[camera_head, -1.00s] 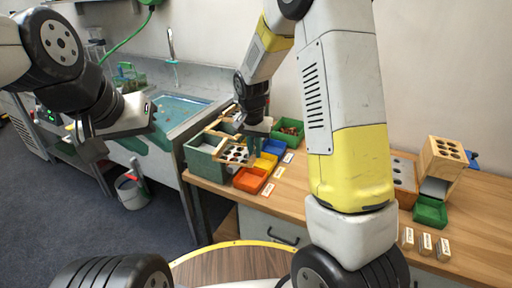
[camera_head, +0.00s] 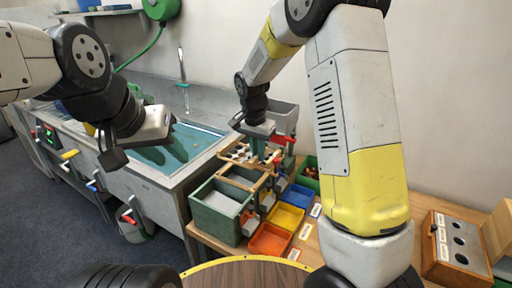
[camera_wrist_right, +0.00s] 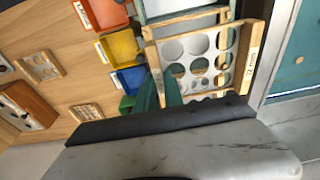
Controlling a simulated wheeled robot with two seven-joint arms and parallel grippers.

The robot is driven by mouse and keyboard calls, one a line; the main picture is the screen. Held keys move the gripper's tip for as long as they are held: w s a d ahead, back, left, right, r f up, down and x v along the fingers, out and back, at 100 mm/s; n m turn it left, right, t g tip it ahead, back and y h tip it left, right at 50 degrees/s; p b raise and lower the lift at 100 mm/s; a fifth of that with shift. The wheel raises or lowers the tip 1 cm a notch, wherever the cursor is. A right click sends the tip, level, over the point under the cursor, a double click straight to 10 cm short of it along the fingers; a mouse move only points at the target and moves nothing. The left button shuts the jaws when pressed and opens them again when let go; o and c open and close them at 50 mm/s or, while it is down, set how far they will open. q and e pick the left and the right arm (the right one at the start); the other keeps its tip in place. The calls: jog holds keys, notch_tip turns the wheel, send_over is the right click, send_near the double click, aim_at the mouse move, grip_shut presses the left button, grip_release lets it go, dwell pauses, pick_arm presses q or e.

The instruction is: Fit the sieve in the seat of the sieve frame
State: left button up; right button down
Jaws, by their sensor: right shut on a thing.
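The sieve (camera_wrist_right: 197,45), a pale plate with round holes in a wooden frame, is in my right gripper (camera_head: 262,148). In the head view the sieve (camera_head: 238,153) lies roughly level at the back of the sieve frame (camera_head: 243,178), a green and wooden stand. The sieve's far part is hidden by my right gripper, and I cannot tell whether it touches the seat. In the right wrist view, green fingers (camera_wrist_right: 163,92) are at the sieve's near left corner. My left gripper (camera_head: 112,158) is over the sink edge, away from the sieve; its jaw opening is unclear.
A green bin (camera_head: 222,208) is at the front of the stand. Orange (camera_head: 270,240), yellow (camera_head: 286,216) and blue (camera_head: 297,195) trays line its right side. A wooden block with holes (camera_head: 458,245) stands at the right of the bench. The sink (camera_head: 175,155) is at left.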

jog(key=shift+w+f, duration=0.15)
notch_tip(320, 180, down, 6)
dwell(0.6)
jog(key=shift+f, duration=0.6)
dwell(0.9)
jog(key=c, duration=1.1)
grip_release()
jog(key=shift+r, duration=3)
